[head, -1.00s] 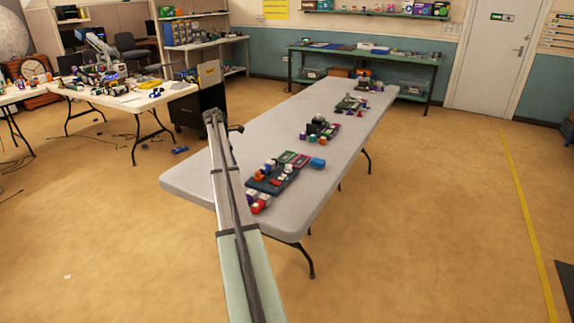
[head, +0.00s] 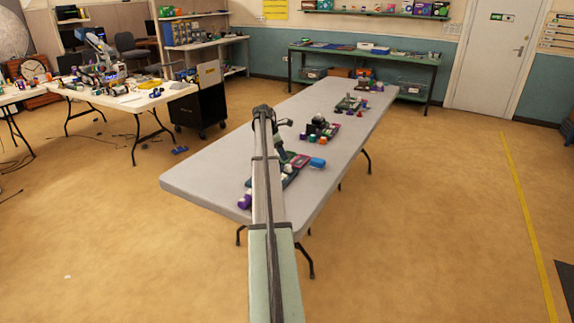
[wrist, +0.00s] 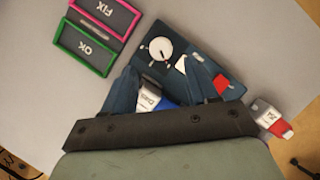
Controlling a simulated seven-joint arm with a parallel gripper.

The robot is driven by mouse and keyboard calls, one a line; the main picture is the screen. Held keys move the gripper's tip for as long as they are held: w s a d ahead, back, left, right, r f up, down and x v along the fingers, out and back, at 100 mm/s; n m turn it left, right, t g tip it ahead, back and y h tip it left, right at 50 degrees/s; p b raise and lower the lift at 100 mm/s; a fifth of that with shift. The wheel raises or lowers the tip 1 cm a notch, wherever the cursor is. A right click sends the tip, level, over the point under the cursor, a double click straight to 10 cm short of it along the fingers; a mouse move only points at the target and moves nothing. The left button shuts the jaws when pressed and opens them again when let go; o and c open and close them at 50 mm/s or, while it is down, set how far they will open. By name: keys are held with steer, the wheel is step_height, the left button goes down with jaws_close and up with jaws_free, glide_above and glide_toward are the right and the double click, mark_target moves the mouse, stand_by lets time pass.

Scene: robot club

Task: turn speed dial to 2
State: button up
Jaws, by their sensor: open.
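The speed dial (wrist: 160,48) is a round white knob on a dark blue panel (wrist: 195,48) in the wrist view. Small dark marks sit around it; its setting cannot be read. A white lever-like piece and a red piece (wrist: 222,82) are on the same panel. My gripper (wrist: 162,72) is open, its two dark blue fingers spread above the panel, with the dial just beyond and between the tips. It looks apart from the dial. In the head view my arm covers much of the panel (head: 290,178) on the table, and the dial is not distinguishable there.
A white-and-blue bottle (wrist: 150,95) shows between my fingers, and a white-and-red one (wrist: 270,120) lies right of them. A green OK tray (wrist: 82,50) and a pink FIX tray (wrist: 108,14) lie at left. The long grey table (head: 215,180) is bare on its left.

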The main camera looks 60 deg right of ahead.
mark_target(288, 165)
steer(key=shift+x, duration=3.55)
steer(key=c, duration=1)
steer(key=shift+c, duration=0.2)
steer(key=shift+m, duration=0.3)
steer(key=shift+w+d+m+g+y, duration=0.15)
steer(key=shift+m+g+y, duration=0.2)
steer(key=shift+m, duration=0.65)
steer(key=m+y, duration=0.1)
steer(key=m, duration=0.2)
steer(key=shift+d+m+g, duration=0.1)
steer(key=shift+m+g, duration=0.15)
steer(key=shift+m, duration=0.05)
steer(key=m+y, duration=0.1)
steer(key=m, duration=0.1)
steer(key=m+y, duration=0.1)
steer(key=m, duration=0.2)
steer(key=shift+d+y, duration=0.1)
steer(key=shift+y, duration=0.15)
steer(key=shift+m, duration=0.4)
